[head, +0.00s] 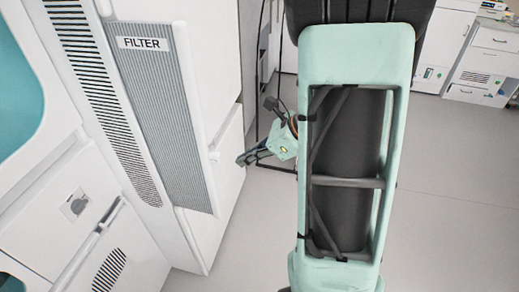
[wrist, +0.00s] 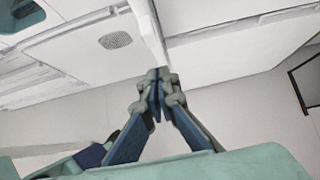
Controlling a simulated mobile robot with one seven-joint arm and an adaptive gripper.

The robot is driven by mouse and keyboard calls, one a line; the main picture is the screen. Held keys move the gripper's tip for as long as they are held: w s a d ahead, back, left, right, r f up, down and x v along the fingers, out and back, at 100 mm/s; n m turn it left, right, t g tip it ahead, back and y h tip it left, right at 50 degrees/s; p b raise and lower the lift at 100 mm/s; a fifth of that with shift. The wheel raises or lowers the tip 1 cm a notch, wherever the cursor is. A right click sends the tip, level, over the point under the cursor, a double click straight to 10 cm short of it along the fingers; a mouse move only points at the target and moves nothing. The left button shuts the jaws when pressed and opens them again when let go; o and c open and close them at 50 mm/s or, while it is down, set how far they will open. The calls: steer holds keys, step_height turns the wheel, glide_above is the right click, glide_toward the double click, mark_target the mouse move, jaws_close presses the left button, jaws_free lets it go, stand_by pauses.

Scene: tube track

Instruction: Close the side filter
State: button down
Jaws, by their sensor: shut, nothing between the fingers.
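The side filter (head: 165,120) is a tall, ribbed grey panel with a black-on-white FILTER label on the white machine at left in the head view. My gripper (head: 245,158) is to the right of the panel's lower part, with a visible gap in the picture, fingers pointing left. In the wrist view my gripper (wrist: 157,90) has its fingertips together with nothing between them. A white panel edge (wrist: 147,32) lies just beyond the tips; I cannot tell if they touch it.
A vented dark slot strip (head: 100,90) runs left of the filter. White cabinets (head: 485,60) stand at the back right. The grey floor (head: 450,190) at right is clear.

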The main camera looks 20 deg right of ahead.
mark_target(175, 145)
steer(key=shift+w+a+p, duration=0.3)
steer(key=shift+w+a, duration=0.3)
steer(key=shift+a, duration=0.25)
steer(key=shift+w+a+p, duration=0.25)
steer(key=shift+w+a, duration=0.35)
steer(key=shift+a, duration=0.2)
steer(key=w+a, duration=0.3)
steer(key=a, duration=0.1)
steer(key=w+a, duration=0.3)
steer(key=a, duration=0.2)
steer(key=w+a, duration=0.3)
steer(key=a, duration=0.1)
steer(key=shift+w+a, duration=0.2)
steer(key=shift+w, duration=0.15)
steer(key=shift+w+a+r, duration=0.1)
steer(key=shift+a, duration=0.1)
